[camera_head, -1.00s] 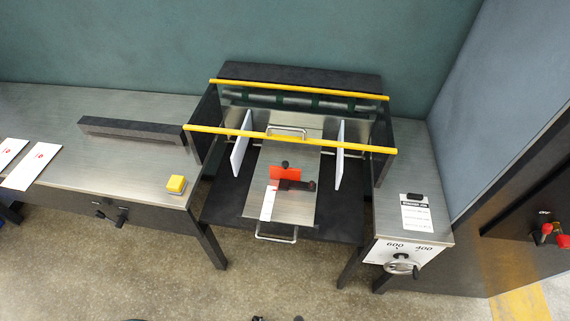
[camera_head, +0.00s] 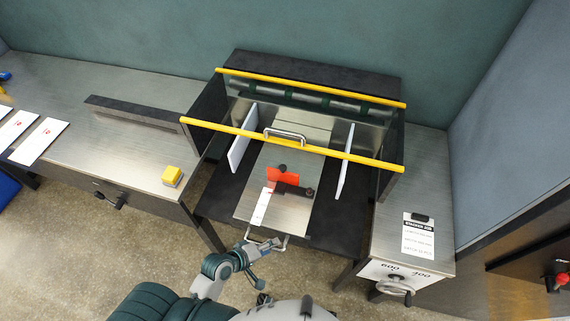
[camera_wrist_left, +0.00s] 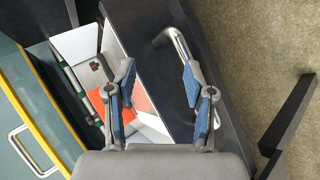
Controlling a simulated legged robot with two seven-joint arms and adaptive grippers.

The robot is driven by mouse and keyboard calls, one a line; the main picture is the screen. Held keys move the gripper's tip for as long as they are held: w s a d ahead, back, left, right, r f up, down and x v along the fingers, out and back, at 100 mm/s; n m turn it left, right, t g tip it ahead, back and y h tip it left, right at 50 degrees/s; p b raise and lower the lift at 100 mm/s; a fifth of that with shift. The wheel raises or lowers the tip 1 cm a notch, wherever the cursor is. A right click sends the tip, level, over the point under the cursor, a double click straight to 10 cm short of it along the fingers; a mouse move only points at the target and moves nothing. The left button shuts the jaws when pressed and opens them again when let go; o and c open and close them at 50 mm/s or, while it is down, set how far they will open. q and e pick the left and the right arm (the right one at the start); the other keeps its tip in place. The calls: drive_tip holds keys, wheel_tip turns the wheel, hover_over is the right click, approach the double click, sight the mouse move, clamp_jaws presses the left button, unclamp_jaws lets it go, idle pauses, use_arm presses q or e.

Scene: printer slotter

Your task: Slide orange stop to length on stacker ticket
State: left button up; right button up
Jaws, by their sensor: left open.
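The orange stop (camera_head: 283,176) sits on the metal plate (camera_head: 285,214) in the middle of the stacker, with a dark knob and lever on it. A white strip (camera_head: 262,206) lies on the plate beside its near left part. The stop also shows in the left wrist view (camera_wrist_left: 97,104), partly hidden by a finger. My left gripper (camera_head: 260,262) is open and empty, close to the metal handle (camera_head: 283,240) at the plate's near edge. In the left wrist view its fingers (camera_wrist_left: 160,70) are spread apart. The ticket (camera_head: 418,240) is clipped on the right side table; its small print is unreadable.
Yellow bars (camera_head: 290,144) cross above the stacker, and white side guides (camera_head: 242,136) (camera_head: 345,163) flank the plate. A yellow block (camera_head: 172,176) and white cards (camera_head: 40,142) lie on the left table. A handwheel (camera_head: 396,287) sits at the right.

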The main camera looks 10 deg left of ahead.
use_arm(q)
drive_tip(key=w+a+r+n+t, duration=0.2)
drive_tip(key=w+r+n+t, duration=0.1)
drive_tip(key=n, duration=0.4)
drive_tip(key=w+a+r+n+t, duration=0.2)
drive_tip(key=r+n+t, duration=0.1)
drive_tip(key=n, duration=0.5)
drive_tip(key=w+a+r+n+t, duration=0.2)
drive_tip(key=w+r+n+t, duration=0.1)
drive_tip(key=n, duration=0.5)
drive_tip(key=shift+w+r+y, duration=0.15)
drive_tip(key=shift+w+y, duration=0.15)
drive_tip(key=shift+w, duration=0.05)
drive_tip(key=shift+w+a+r+n, duration=0.1)
drive_tip(key=shift+w+a+n, duration=0.15)
drive_tip(key=shift+n, duration=0.25)
drive_tip(key=p, duration=0.3)
approach(281, 171)
drive_tip(key=w, duration=0.3)
drive_tip(key=x, duration=0.4)
drive_tip(key=d+x, duration=0.1)
drive_tip(key=x, duration=0.2)
drive_tip(key=shift+w+d+r, duration=0.1)
drive_tip(key=shift+w, duration=0.55)
use_arm(e)
drive_tip(key=r, duration=0.2)
drive_tip(key=shift+w+r, duration=0.3)
drive_tip(key=shift+r, duration=0.1)
use_arm(q)
clamp_jaws()
